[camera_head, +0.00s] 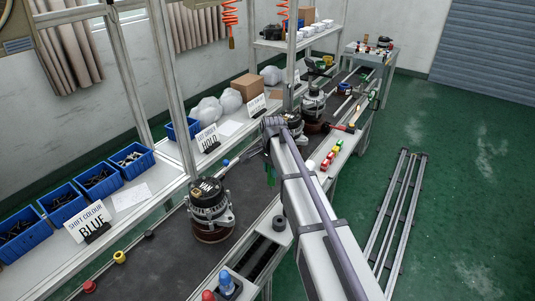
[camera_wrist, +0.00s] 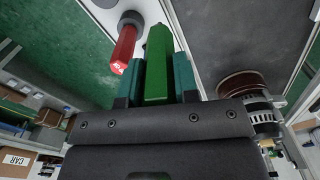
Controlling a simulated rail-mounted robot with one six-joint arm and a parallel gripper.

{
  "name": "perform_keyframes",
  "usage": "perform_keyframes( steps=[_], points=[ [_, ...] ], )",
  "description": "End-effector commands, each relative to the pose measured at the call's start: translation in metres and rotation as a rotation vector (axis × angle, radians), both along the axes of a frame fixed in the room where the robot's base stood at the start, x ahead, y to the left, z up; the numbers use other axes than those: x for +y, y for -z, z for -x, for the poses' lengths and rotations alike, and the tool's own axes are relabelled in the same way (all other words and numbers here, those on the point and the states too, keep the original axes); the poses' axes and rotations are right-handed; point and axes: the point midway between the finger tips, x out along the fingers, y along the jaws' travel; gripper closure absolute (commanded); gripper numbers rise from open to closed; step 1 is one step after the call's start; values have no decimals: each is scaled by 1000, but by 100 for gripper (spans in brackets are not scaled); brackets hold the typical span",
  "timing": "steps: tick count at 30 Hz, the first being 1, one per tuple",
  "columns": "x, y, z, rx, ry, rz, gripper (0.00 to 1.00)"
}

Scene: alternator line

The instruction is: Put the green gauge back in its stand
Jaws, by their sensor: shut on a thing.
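The green gauge (camera_wrist: 157,62) is a long green bar held between the teal fingers of my gripper (camera_wrist: 158,75) in the wrist view. In the camera_head view, the green gauge (camera_head: 270,173) shows as a small green piece beneath my gripper (camera_head: 268,152), above the bench; my arm hides part of the gripper. In the wrist view, a red bar with white lettering (camera_wrist: 123,48) is left of the green gauge, near a grey round piece (camera_wrist: 131,18). I cannot tell whether that piece belongs to the stand.
An alternator (camera_head: 208,210) stands on the dark conveyor, left of my gripper. Red, yellow and green pieces (camera_head: 330,159) lie on the ledge to the right.

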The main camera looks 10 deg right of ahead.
Motion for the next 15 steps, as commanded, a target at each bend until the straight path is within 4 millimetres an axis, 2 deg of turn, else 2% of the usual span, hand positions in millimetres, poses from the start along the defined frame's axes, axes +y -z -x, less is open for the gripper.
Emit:
perform_keyframes(
  steps=[1, 3, 6, 9, 15],
  points=[
    [0, 11, 30, 0, -57, 0, 89],
    [0, 16, 56, 0, -140, 0, 89],
    [0, 21, 81, 0, -231, 0, 89],
    [0, 23, 93, 0, -281, 0, 89],
    [0, 22, 93, 0, -294, 0, 89]
  ],
)
